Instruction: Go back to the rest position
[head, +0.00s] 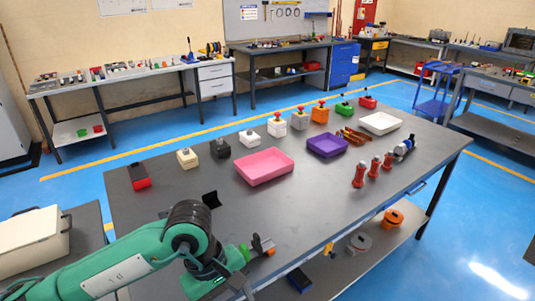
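My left arm (120,262), green with a dark joint, comes in from the lower left over the near left corner of the grey table (300,205). My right arm and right gripper are out of the picture.
A pink tray (264,167), purple tray (327,145) and white tray (380,123) lie on the table. Several small switch boxes line its far side. Red insulators (374,167) stand at the right. A closed case (35,235) is at the left.

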